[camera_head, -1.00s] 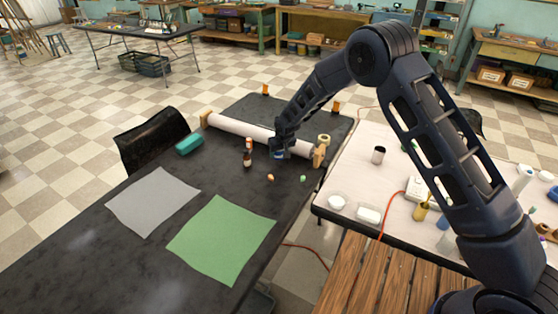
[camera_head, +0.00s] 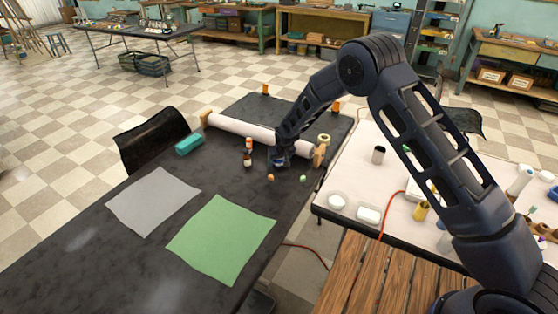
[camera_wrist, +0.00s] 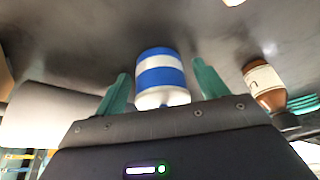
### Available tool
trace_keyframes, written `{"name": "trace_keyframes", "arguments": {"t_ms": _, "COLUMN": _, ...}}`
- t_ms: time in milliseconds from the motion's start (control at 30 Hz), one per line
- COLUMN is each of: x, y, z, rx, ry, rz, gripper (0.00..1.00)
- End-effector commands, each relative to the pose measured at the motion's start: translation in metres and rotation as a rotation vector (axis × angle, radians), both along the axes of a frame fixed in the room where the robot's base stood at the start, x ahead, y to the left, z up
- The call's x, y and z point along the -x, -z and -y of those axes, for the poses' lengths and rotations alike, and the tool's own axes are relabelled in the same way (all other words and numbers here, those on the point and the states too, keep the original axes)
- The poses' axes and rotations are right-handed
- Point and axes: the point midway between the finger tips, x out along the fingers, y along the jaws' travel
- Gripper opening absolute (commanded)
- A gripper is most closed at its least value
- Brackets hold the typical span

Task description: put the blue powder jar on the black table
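The blue powder jar is a white jar with blue bands. In the wrist view the jar (camera_wrist: 161,76) is between the two green fingers of my gripper (camera_wrist: 161,80), with a narrow gap on each side. The gripper looks open around it. In the head view my gripper (camera_head: 279,160) is low over the far part of the black table (camera_head: 95,245) and mostly hides the jar. The jar appears to stand on the black tabletop, though its base contact is hard to make out.
A brown bottle (camera_head: 247,158) stands just left of my gripper. A white roll (camera_head: 245,130) lies behind it, and a teal block (camera_head: 189,144) is farther left. Grey and green sheets lie nearer. A white table (camera_head: 345,180) with several containers is at right.

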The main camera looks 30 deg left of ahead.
Motion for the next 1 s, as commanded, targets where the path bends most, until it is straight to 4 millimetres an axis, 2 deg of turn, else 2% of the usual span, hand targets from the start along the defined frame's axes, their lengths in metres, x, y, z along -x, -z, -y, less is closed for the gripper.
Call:
{"name": "trace_keyframes", "arguments": {"t_ms": 267, "x": 0.000, "y": -0.001, "z": 0.000, "rx": 0.000, "ry": 0.000, "rz": 0.000, "gripper": 0.72}}
{"name": "trace_keyframes", "arguments": {"t_ms": 433, "x": 0.002, "y": -0.012, "z": 0.003, "rx": 0.000, "ry": 0.000, "rz": 0.000, "gripper": 0.72}}
{"name": "trace_keyframes", "arguments": {"t_ms": 1000, "x": 0.023, "y": -0.096, "z": 0.030, "rx": -0.001, "ry": -0.001, "rz": 0.001, "gripper": 0.72}}
